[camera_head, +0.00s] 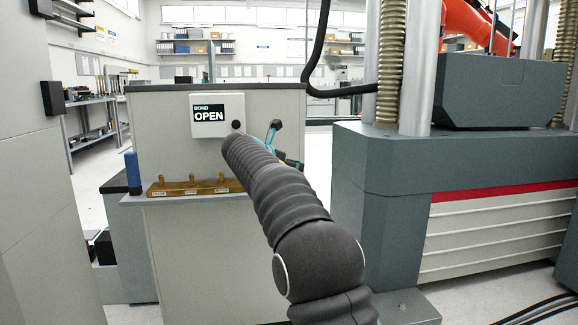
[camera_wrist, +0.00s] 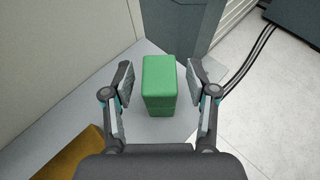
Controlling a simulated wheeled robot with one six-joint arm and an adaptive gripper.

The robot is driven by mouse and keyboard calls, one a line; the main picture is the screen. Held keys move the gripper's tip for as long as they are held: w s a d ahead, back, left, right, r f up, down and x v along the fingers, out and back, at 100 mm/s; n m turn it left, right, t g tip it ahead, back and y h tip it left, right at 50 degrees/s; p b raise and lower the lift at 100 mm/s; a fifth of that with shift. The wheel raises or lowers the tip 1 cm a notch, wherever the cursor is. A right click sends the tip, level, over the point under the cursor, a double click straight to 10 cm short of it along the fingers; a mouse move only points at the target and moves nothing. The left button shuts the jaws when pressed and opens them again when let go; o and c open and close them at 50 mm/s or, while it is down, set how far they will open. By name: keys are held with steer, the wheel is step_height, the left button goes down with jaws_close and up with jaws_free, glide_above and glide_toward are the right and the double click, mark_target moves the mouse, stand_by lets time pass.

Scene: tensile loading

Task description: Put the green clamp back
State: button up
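The green clamp (camera_wrist: 160,82) is a green block in the wrist view, upright over a grey surface (camera_wrist: 105,103) that looks like the shelf. My gripper (camera_wrist: 160,76) has its fingers spread on either side of it, with a gap on each side. In the head view my arm hides the clamp, and my gripper (camera_head: 279,143) shows only partly behind the arm. A brass rack (camera_head: 193,187) with several labelled pegs lies on the shelf (camera_head: 152,200); its corner also shows in the wrist view (camera_wrist: 78,158).
A blue upright piece (camera_head: 132,172) stands at the shelf's left end. A sign reading "BOND OPEN" (camera_head: 215,115) is on the panel above. The large grey testing machine (camera_head: 375,170) stands close on the right. Black cables (camera_wrist: 250,55) run over the floor.

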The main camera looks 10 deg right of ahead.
steer(key=shift+r, duration=0.2)
steer(key=shift+s+a+r, duration=0.15)
steer(key=shift+s+a, duration=0.1)
steer(key=p+v, duration=0.1)
steer(key=v, duration=1)
steer(key=shift+s, duration=0.2)
